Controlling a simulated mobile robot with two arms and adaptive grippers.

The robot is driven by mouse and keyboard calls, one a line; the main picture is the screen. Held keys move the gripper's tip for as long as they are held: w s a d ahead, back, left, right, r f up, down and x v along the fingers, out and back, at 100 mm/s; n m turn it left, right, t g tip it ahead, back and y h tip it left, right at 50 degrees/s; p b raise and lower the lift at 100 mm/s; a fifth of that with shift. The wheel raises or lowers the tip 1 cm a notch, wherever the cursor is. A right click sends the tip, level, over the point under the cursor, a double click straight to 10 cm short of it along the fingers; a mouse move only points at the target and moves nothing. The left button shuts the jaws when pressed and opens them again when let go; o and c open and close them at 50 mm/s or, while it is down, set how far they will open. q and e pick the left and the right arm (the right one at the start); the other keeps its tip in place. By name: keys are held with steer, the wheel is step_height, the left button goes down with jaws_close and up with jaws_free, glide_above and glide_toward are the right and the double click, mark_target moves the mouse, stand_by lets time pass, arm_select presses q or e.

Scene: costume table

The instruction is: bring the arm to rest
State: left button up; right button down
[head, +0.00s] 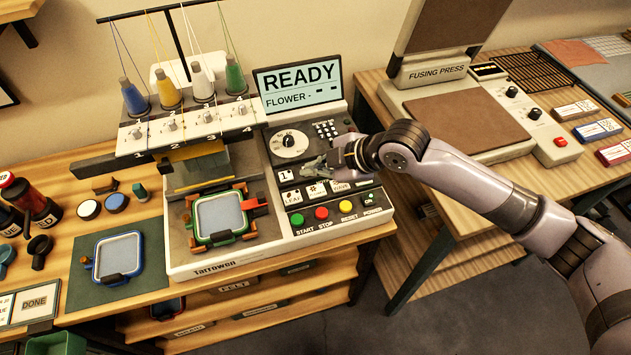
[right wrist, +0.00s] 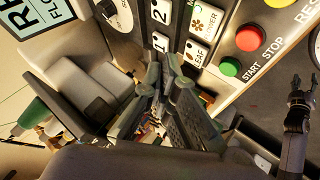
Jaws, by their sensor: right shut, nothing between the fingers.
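My right gripper (head: 318,166) reaches in from the right over the control panel of the embroidery machine (head: 215,268). Its fingers are closed together with nothing between them, just above the row of pattern keys by the "1" key (head: 285,176). In the right wrist view the shut fingers (right wrist: 166,95) point at the panel near the "1" and "LEAF" keys. Whether they touch a key I cannot tell. A dark gripper, apparently my left one (right wrist: 300,95), shows small at the right edge of that view. It is absent from the head view.
The machine's screen (head: 298,80) reads READY and FLOWER. A green hoop (head: 219,218) sits in the machine and a blue hoop (head: 118,256) lies on a green mat at left. Thread cones (head: 202,82) stand behind. The fusing press (head: 455,110) stands open on the right table, beneath my arm's far side.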

steer(key=shift+r+p, duration=0.45)
steer(key=shift+r, duration=0.4)
